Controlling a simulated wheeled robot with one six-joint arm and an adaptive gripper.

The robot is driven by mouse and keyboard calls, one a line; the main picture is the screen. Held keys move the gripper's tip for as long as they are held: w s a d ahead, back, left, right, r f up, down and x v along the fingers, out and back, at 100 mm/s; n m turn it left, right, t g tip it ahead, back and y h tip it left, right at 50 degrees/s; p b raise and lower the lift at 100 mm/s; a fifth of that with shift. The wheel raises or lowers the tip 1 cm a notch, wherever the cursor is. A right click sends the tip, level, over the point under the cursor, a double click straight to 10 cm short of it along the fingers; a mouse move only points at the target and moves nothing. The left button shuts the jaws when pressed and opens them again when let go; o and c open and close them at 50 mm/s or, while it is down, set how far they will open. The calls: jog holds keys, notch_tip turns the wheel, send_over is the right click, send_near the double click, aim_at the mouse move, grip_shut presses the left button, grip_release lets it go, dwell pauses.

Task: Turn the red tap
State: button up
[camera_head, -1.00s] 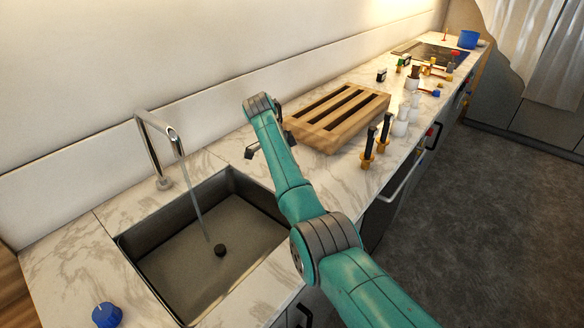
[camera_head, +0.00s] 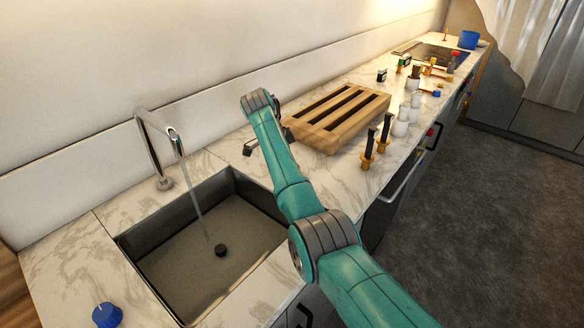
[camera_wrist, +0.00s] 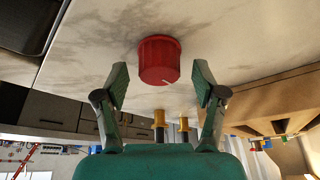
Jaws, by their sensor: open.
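The red tap (camera_wrist: 159,57) is a round ribbed knob with a pale mark on its rim, set on the marble counter. In the wrist view it lies between and a little beyond the tips of my gripper (camera_wrist: 160,84). The gripper is open, one finger on each side, and I see gaps between the fingers and the knob. In the head view my gripper (camera_head: 252,148) is low over the counter between the sink and the wooden rack, partly hidden by my arm. The red tap is hidden in the head view.
Water runs from the chrome faucet (camera_head: 157,150) into the sink (camera_head: 185,262). A blue knob (camera_head: 107,314) sits at the near left. The wooden slatted rack (camera_head: 340,115) stands right of my gripper, with black-handled items (camera_head: 368,150) by the counter's front edge.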

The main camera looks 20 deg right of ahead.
jog(key=v, duration=0.6)
jog(key=shift+a, duration=0.1)
